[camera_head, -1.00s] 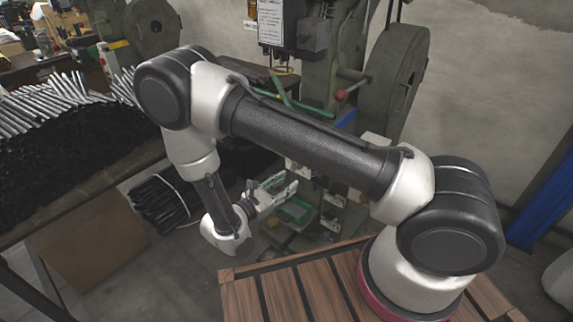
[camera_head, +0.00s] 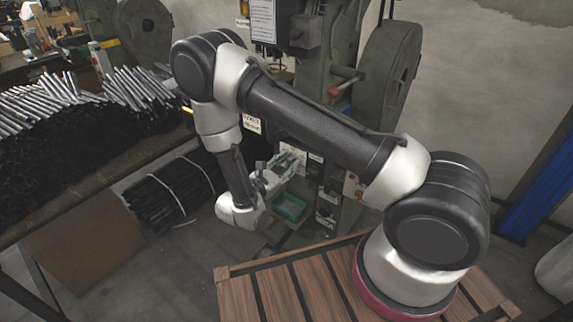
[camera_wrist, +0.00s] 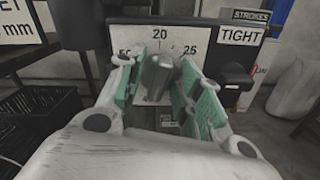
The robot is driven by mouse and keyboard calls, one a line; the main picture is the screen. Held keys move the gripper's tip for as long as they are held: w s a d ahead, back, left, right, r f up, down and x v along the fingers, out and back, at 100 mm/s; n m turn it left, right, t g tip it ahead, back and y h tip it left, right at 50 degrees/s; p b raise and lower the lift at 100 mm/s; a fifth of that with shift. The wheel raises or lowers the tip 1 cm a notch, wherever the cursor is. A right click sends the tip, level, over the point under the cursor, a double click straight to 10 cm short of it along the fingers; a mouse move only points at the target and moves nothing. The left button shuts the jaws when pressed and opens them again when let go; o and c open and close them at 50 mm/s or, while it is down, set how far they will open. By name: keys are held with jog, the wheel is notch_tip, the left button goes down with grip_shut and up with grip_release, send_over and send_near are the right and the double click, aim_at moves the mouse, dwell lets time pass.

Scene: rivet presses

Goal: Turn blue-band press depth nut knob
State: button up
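A dark grey knob (camera_wrist: 157,76) stands out from a white dial plate (camera_wrist: 190,40) marked 20 and 25, with a TIGHT label on the right. My gripper (camera_wrist: 156,72) has its two green-padded fingers apart, one on each side of the knob. A gap shows at the left finger; I cannot tell whether the right finger touches the knob. In the head view my gripper (camera_head: 290,161) is at the front of the green-grey press (camera_head: 318,75). The knob is hidden or too small to tell there.
A black handle (camera_wrist: 235,76) sits to the right of the knob. A black crate (camera_wrist: 40,115) is at the left. In the head view, a green tray (camera_head: 289,207) lies below my gripper, and a table of metal-tipped rods (camera_head: 70,130) stands left.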

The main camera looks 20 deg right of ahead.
grip_shut()
jog(key=shift+m, duration=0.4)
jog(key=shift+s+m, duration=0.1)
jog(key=shift+m, duration=2.4)
grip_release()
